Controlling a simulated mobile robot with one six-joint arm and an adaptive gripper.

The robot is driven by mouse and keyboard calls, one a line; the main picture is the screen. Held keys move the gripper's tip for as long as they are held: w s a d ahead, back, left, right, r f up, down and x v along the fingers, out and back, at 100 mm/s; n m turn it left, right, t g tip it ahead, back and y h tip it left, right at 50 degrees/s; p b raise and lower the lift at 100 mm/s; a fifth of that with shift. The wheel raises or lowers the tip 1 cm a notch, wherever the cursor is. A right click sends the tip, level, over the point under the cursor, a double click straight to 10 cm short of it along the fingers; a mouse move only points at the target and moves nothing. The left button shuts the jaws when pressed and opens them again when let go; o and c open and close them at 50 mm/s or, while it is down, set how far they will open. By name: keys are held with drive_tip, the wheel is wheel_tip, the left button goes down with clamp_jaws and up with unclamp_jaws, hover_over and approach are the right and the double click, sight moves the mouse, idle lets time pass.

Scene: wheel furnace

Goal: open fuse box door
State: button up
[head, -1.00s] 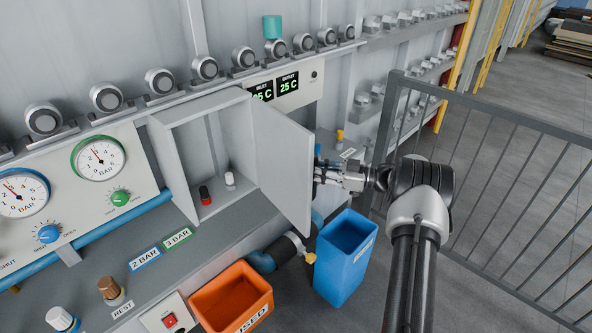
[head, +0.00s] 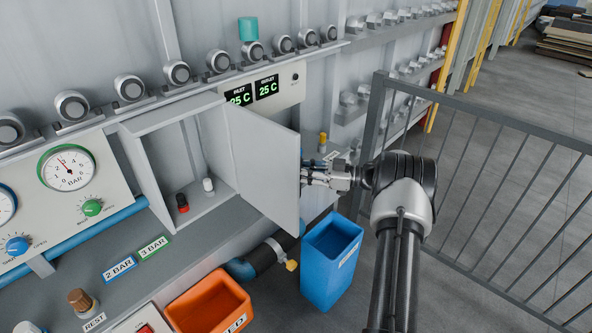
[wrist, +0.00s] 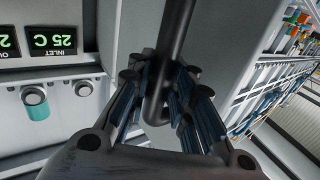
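The fuse box (head: 150,165) is a grey box on the wall panel, and its interior shows. Its door (head: 262,165) stands swung out on the right side of the box. My gripper (head: 306,176) is at the outer face of the door, near its free edge; the door partly hides the fingertips in the head view. In the wrist view, my gripper (wrist: 162,88) has its fingers on both sides of a dark bar handle (wrist: 172,45), closed against it.
A blue bin (head: 330,262) and an orange bin (head: 208,303) stand below the box. A grey railing (head: 480,180) is to the right of my arm. Gauges and knobs are on the panel at left. A display (head: 252,92) sits behind the door.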

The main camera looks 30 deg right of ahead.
drive_tip(key=shift+o, duration=0.7)
drive_tip(key=shift+s+d+r, duration=0.1)
drive_tip(key=shift+o, duration=0.5)
drive_tip(key=v, duration=1.1)
drive_tip(key=shift+s+d, duration=0.15)
drive_tip(key=shift+d, duration=0.05)
